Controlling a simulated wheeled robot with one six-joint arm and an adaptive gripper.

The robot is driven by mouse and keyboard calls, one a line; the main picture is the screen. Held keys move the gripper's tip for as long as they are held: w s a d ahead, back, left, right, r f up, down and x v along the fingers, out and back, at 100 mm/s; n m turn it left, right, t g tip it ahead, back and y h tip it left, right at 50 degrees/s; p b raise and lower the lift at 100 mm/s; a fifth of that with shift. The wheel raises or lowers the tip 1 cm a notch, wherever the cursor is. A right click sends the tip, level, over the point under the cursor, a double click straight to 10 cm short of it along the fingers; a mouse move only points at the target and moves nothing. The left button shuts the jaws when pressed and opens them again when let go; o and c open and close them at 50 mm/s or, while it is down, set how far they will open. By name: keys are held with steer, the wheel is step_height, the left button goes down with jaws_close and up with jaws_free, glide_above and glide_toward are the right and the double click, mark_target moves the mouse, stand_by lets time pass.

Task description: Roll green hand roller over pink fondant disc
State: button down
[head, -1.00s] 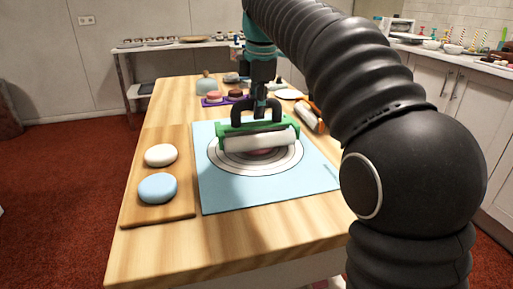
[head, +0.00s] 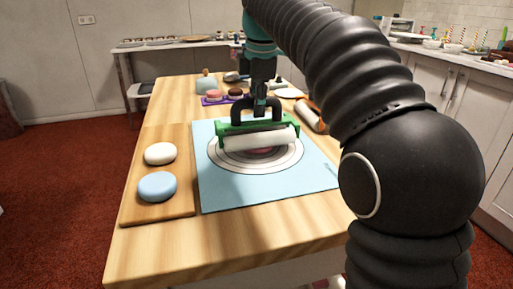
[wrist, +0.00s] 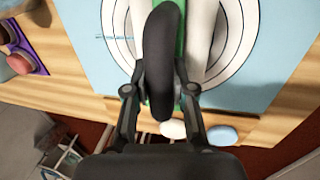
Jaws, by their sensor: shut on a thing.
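The green hand roller (head: 226,129) has a white cylinder (head: 262,139) and a black handle. My gripper (head: 261,101) is shut on that handle from above. The roller lies across the ringed centre of the blue mat (head: 222,198). The pink fondant disc (head: 263,152) shows only as a thin sliver below the cylinder, the rest hidden by the roller. I cannot tell for sure whether the cylinder touches it. In the wrist view the black handle (wrist: 160,60) is between my gripper fingers, and the white cylinder (wrist: 203,35) is beside it; the disc is hidden there.
A wooden board (head: 157,211) at the left holds a white disc (head: 160,153) and a blue disc (head: 157,186). Behind the mat are a purple tray (head: 226,99) with small cakes and an orange-handled rolling pin (head: 308,115). The table's front is clear.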

steer(key=shift+f, duration=0.4)
steer(key=shift+s+d, duration=0.15)
steer(key=shift+s, duration=0.45)
steer(key=shift+w, duration=0.15)
stand_by(0.6)
steer(key=shift+w+a, duration=0.2)
steer(key=shift+w, duration=0.35)
steer(key=shift+w+a, duration=0.15)
steer(key=shift+w, duration=0.35)
steer(key=shift+f, duration=0.1)
